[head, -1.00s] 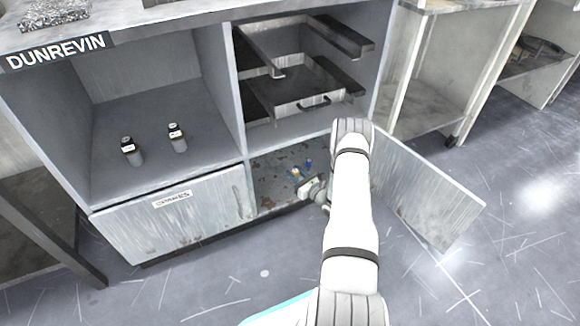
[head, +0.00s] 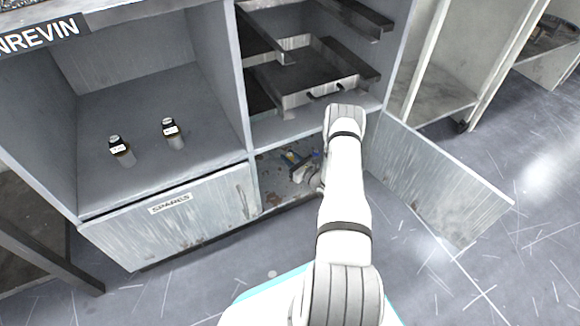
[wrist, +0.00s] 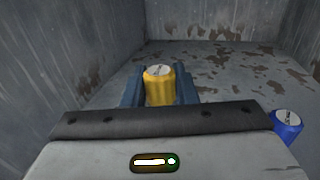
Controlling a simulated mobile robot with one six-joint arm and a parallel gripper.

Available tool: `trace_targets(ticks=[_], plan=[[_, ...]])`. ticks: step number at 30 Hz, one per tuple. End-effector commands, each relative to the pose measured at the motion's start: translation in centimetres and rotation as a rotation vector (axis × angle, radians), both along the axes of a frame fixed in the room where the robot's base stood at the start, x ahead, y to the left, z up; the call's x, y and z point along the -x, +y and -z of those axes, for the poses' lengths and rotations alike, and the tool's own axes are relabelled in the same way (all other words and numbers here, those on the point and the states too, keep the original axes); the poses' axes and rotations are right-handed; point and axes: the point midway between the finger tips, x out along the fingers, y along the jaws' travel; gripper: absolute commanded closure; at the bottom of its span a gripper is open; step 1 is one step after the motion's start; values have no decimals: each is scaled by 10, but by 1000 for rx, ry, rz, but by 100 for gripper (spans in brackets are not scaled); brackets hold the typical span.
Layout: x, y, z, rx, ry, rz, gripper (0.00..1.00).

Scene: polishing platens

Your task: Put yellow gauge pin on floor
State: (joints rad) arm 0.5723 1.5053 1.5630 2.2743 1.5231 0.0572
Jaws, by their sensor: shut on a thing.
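The yellow gauge pin (wrist: 158,88) has a pale round top and stands between the two dark blue fingers of my gripper (wrist: 158,90) in the wrist view. The gripper is shut on it, inside the lower open compartment of the cabinet. In the head view my gripper (head: 298,164) shows small in that compartment, with the pin mostly hidden by the fingers. The floor (head: 400,265) is the grey scratched surface in front of the cabinet.
A blue pin (wrist: 286,125) stands to the right of my gripper in the compartment. An open door (head: 440,190) stands out on the right. A closed door (head: 175,220) labelled SPARES is on the left. A drawer (head: 320,92) is above the compartment.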

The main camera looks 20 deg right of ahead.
Motion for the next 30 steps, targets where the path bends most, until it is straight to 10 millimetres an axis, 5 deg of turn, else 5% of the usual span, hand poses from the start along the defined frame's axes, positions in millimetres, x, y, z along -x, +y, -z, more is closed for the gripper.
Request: trace_targets(ticks=[9, 20, 21, 30], plan=[[0, 0, 41, 1, -1, 0, 100], [0, 0, 43, 0, -1, -1, 100], [0, 1, 43, 0, 0, -1, 74], [-1, 1, 43, 1, -1, -2, 53]])
